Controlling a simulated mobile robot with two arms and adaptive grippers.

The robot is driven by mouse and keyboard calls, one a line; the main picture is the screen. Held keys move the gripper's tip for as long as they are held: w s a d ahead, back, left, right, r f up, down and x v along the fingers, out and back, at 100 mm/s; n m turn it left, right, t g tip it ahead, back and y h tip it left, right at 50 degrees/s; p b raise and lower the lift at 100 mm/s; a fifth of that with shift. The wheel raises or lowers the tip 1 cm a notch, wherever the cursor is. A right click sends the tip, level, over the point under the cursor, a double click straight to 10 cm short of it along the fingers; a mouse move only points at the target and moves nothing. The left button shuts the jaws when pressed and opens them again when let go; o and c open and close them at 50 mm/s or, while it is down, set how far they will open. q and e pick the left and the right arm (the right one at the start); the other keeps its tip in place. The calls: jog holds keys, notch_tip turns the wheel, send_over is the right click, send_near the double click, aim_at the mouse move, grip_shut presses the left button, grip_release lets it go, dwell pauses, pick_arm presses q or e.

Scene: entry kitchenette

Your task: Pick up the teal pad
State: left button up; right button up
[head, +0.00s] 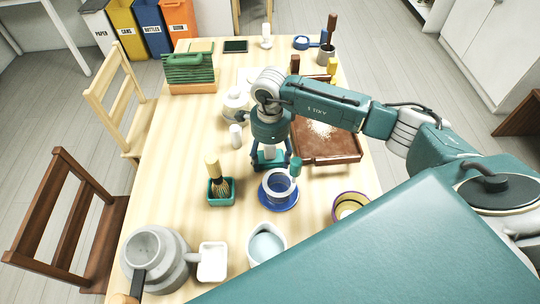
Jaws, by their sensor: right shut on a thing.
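The teal pad (265,163) shows low between the fingers of my right gripper (270,157), with a pale upright piece above it. My right gripper points down over the middle of the table and is shut on the pad. The fingers and wrist hide part of the pad, and I cannot tell whether it touches the table. My left gripper is not in view.
Close in front are a blue cup on a blue saucer (292,200) and a whisk in a teal holder (221,192). A brown tray (340,150) lies right, a white teapot (235,108) behind. A white pitcher (266,246) and grey pot (155,258) stand nearer.

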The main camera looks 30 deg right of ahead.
jog(key=shift+r+p, duration=0.45)
jog(key=shift+r, duration=0.1)
jog(key=shift+r+p, duration=5.45)
jog(key=shift+r, duration=4)
jog(key=o, duration=0.7)
jog(key=c, duration=0.5)
jog(key=shift+o, duration=0.2)
jog(key=shift+f, duration=0.1)
